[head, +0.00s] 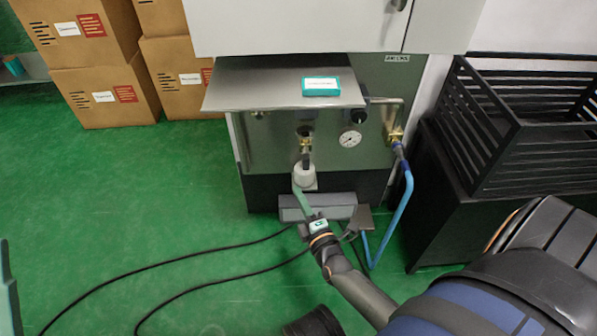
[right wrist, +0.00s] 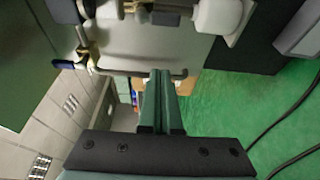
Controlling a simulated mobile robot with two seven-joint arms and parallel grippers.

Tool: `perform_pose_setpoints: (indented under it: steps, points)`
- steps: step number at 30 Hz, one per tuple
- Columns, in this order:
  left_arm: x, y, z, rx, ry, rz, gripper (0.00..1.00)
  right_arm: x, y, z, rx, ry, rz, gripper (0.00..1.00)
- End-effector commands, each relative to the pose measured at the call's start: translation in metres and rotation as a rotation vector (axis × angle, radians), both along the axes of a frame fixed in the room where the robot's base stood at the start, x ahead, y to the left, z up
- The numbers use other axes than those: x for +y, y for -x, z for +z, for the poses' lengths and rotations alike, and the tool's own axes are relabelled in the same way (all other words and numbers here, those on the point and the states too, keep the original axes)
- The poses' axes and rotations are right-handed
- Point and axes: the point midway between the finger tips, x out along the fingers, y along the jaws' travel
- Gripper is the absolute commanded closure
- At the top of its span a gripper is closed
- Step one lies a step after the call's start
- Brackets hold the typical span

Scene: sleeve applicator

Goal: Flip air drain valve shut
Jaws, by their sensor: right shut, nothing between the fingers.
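A brass valve (head: 305,143) with a dark lever pointing down sits mid-panel, above a white cup-shaped fitting (head: 305,174). Another brass valve (head: 396,135) with a blue part sits at the panel's right, above a blue hose; it also shows in the right wrist view (right wrist: 86,52). I cannot tell from markings which is the air drain valve. My right gripper (head: 297,186) is shut and empty, its green fingertips just below the white fitting. In the right wrist view the fingers (right wrist: 161,72) point at the panel's lower edge. Part of my left gripper (head: 8,285) shows at the left edge.
A metal shelf (head: 270,85) with a teal-and-white box (head: 321,86) overhangs the panel. A gauge (head: 349,139) and black knob are to the right. A black slatted crate (head: 480,130) stands at right. Cables cross the green floor; cardboard boxes (head: 105,95) are back left.

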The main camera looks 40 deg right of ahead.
Motion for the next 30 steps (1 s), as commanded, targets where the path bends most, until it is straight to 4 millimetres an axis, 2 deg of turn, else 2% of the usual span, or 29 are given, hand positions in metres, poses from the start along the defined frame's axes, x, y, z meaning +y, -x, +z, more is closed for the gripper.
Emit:
perform_pose_setpoints:
  steps: [6, 10, 24, 27, 30]
  points:
    - [0.000, -0.001, -0.001, 0.003, 0.000, 0.000, 1.00, 0.000, -0.001, 0.000, 0.001, -0.001, 0.001, 1.00]
    - [0.000, -0.001, -0.007, 0.007, 0.003, -0.003, 1.00, -0.002, -0.012, -0.001, 0.000, -0.001, 0.002, 1.00]
    - [-0.005, -0.002, -0.054, 0.025, -0.015, -0.010, 1.00, -0.023, -0.101, -0.003, -0.001, -0.001, 0.001, 1.00]
    - [-0.006, -0.003, -0.058, 0.028, -0.021, -0.008, 1.00, -0.039, -0.087, -0.003, 0.004, 0.002, 0.002, 1.00]
    - [-0.007, -0.003, -0.061, 0.030, -0.026, -0.007, 1.00, -0.048, -0.081, -0.002, 0.002, 0.000, 0.001, 1.00]
